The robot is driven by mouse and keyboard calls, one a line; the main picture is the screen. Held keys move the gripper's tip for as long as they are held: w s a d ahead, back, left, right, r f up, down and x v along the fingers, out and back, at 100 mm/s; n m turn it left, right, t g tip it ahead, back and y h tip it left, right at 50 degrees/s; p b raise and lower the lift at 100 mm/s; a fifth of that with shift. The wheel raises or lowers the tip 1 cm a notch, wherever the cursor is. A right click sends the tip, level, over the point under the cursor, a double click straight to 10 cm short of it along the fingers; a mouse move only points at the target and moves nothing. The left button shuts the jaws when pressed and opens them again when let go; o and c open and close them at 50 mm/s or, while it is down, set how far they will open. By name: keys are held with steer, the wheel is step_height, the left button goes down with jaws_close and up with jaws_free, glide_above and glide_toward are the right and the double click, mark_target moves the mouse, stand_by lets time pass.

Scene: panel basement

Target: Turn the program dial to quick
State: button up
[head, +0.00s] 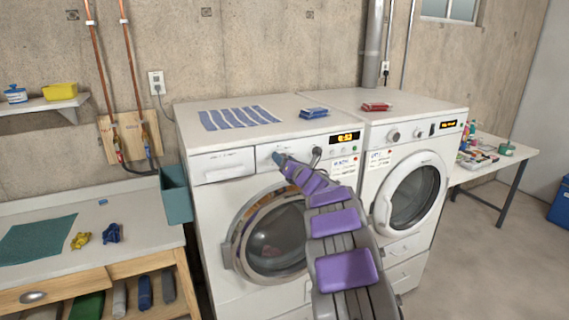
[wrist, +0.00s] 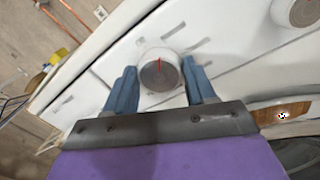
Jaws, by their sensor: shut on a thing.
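The program dial (wrist: 158,72) is a round grey-and-white knob with a red pointer line on the front panel of the left washing machine (head: 218,212). The pointer aims toward the top of the wrist view. The marks around the dial are too small to read. My gripper (wrist: 161,84) has its blue fingers on either side of the dial and is shut on it. In the head view my gripper (head: 281,159) is at the washer's panel and hides the dial.
A second knob (wrist: 298,10) sits farther along the panel. A second machine (head: 455,150) stands close on the right. A low bench (head: 140,230) and a teal bin (head: 176,200) are on the left.

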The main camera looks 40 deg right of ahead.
steer(key=m+p, duration=0.5)
steer(key=m, duration=0.5)
steer(key=m+h+p, duration=0.1)
steer(key=m+p, duration=0.4)
steer(key=m, duration=0.5)
steer(key=f+m+g+h+p, duration=0.1)
steer(key=m+p, duration=0.4)
steer(key=m, duration=0.5)
steer(key=shift+a+p, duration=0.3)
steer(key=shift+p, duration=0.1)
steer(key=o, duration=1)
steer(key=shift+w+d, duration=0.2)
steer(key=shift+o, duration=0.2)
steer(key=shift+s+r, duration=0.1)
